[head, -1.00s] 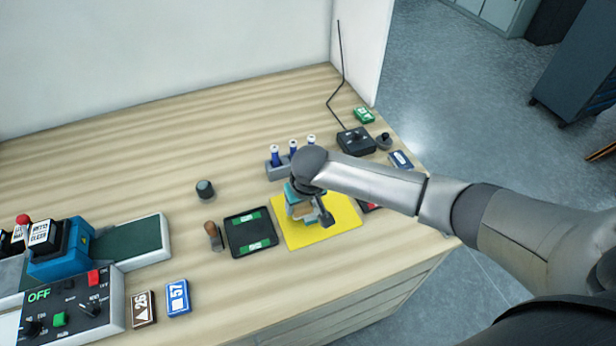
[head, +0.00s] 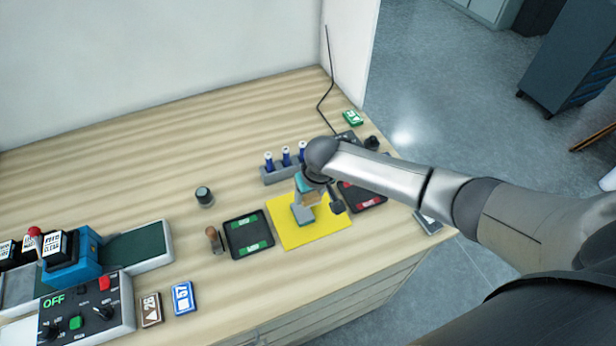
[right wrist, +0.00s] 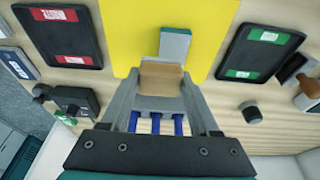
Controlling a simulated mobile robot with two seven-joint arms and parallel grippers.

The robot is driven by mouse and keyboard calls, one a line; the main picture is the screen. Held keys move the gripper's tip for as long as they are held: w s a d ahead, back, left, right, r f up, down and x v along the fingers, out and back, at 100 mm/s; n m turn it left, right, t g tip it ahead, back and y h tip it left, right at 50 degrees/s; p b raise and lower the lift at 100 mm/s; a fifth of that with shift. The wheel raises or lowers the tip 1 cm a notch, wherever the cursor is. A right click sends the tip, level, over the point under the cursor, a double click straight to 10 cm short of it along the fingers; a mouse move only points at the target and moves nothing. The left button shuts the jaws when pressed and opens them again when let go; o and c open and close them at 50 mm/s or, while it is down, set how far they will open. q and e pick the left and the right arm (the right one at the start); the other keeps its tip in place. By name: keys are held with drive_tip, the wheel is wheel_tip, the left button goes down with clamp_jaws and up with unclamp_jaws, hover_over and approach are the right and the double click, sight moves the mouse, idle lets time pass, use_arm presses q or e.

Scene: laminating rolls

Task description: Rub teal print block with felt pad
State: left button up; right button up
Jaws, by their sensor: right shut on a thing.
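My right gripper (head: 311,194) is over the yellow mat (head: 283,236), pointing down. In the right wrist view its fingers (right wrist: 161,84) are shut on a tan block, which looks like the felt pad (right wrist: 160,77). The teal print block (right wrist: 175,45) lies on the mat just beyond the pad, with a grey top and a teal edge. In the head view the print block (head: 302,214) shows below and left of the gripper. The pad is at or over the block's near end; whether they touch is unclear. My left gripper is out of view.
A black tray with green labels (head: 248,249) lies left of the mat and one with red labels (head: 368,207) right of it. A rack of blue bottles (head: 281,176) stands behind. A wood-handled tool (head: 213,240) and a dark knob (head: 204,196) stand left.

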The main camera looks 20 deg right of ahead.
drive_tip(key=shift+r+p, duration=0.7)
drive_tip(key=shift+r, duration=0.2)
drive_tip(key=shift+w+r+p, duration=0.1)
drive_tip(key=shift+r+p, duration=0.2)
drive_tip(key=shift+r, duration=0.8)
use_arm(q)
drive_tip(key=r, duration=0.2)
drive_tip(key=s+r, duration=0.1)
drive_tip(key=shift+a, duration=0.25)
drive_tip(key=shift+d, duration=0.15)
